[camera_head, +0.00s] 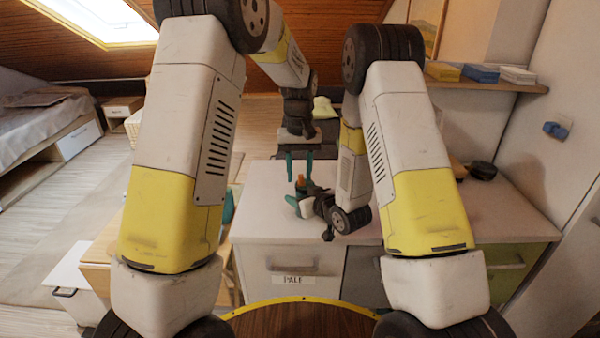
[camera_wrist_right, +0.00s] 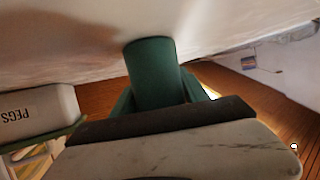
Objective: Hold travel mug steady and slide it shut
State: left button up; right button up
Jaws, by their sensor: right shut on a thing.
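The travel mug (camera_wrist_right: 153,72) is a dark green cylinder in the right wrist view, between the teal fingers of my right gripper (camera_wrist_right: 158,98). In the head view, the mug (camera_head: 309,187) looks small and green on the white cabinet top, with a small orange part (camera_head: 301,179) at its upper end. My right gripper (camera_head: 304,198) reaches it from the right, low over the top, and is shut on it. The lid's exact position is too small to tell.
The white cabinet (camera_head: 262,232) has a drawer labelled PALE. A dark object (camera_head: 483,170) lies on the counter at right, and coloured boxes (camera_head: 482,73) sit on a shelf. A bin marked PEGS (camera_wrist_right: 38,110) shows in the right wrist view. The cabinet top left of the mug is clear.

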aim_at(299, 175)
pick_arm(q)
jog(key=shift+r, duration=0.1)
notch_tip(299, 175, up, 12)
dwell(0.5)
pick_arm(e)
jog(key=o, duration=1.6)
